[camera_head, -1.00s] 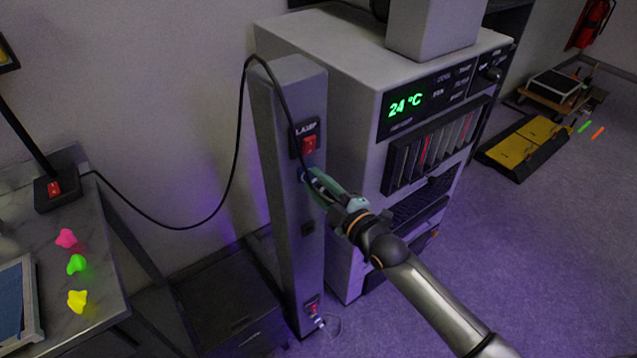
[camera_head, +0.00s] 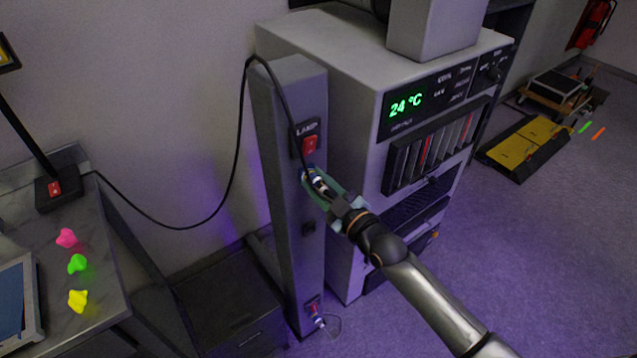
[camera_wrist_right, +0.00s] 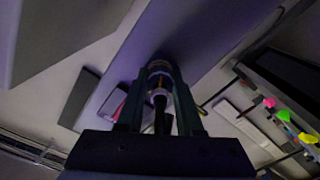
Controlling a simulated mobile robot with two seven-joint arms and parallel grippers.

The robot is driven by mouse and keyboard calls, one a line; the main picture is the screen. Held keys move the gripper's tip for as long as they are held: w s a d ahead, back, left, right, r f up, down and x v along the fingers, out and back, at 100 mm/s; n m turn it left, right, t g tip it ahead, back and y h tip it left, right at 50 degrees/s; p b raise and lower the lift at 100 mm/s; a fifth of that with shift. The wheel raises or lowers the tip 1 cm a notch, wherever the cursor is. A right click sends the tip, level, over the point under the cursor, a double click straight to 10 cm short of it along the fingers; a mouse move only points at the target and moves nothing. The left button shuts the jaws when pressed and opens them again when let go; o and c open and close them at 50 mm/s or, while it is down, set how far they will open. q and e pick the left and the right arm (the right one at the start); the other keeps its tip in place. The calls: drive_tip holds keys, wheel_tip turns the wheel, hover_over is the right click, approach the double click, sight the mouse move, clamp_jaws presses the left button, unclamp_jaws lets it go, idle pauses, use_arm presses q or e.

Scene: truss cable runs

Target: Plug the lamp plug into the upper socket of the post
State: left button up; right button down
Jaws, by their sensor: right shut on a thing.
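The grey post (camera_head: 284,130) stands upright beside the large cabinet. Its upper socket (camera_head: 304,174) is a blue-rimmed spot below the LAMP label and red switch, partly hidden by my right gripper. My right gripper (camera_head: 317,184) is shut on the lamp plug (camera_head: 319,184), with its fingertips close to the post at that socket. In the right wrist view the plug (camera_wrist_right: 159,96) sits between the two fingers, its front end at a round ring on the post. I cannot tell how deep it sits. My left gripper is not in view.
The black cable (camera_head: 238,135) loops from the lamp (camera_head: 52,188) over the post's top. A lower plug (camera_head: 319,321) sits at the post's foot. The cabinet (camera_head: 352,110) stands close on the right. Pink, green and yellow pieces lie on the table (camera_head: 105,290).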

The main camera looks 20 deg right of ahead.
drive_tip(key=c, duration=0.9)
unclamp_jaws()
drive_tip(key=shift+w+r, duration=0.1)
drive_tip(key=shift+r, duration=0.2)
drive_tip(key=shift+c, duration=0.2)
drive_tip(key=o, duration=0.4)
drive_tip(key=shift+f, duration=0.2)
drive_tip(key=shift+o, duration=0.3)
drive_tip(key=shift+a+f, duration=0.1)
drive_tip(key=shift+f, duration=0.05)
drive_tip(key=shift+v, duration=2.55)
